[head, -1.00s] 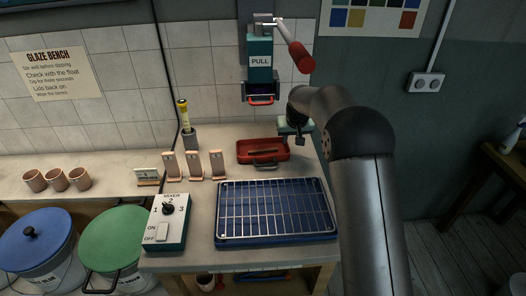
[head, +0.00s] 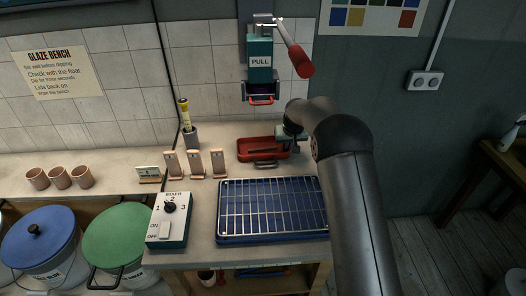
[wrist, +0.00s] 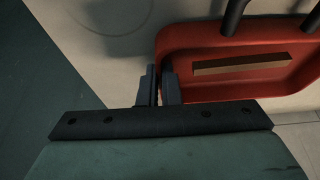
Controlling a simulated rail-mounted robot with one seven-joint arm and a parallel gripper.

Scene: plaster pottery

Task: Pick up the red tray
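The red tray (head: 245,154) lies on the bench, with a dark handle at its front. A brown strip (wrist: 240,64) lies in it. My gripper (head: 291,143) is low at the tray's right end in the head view and covers part of it. In the wrist view, the two dark fingers of my gripper (wrist: 159,86) are close together at the near end wall of the red tray (wrist: 215,92). One finger is outside the wall and one is on the inner side. Whether they press on the wall cannot be told.
A blue tray with a wire rack (head: 222,237) is in front. A mixer box (head: 168,221) and upright test tiles (head: 194,164) stand to the left. The PULL dispenser (head: 260,68) hangs on the wall above the red tray. Bare bench lies between the tiles and the racked tray.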

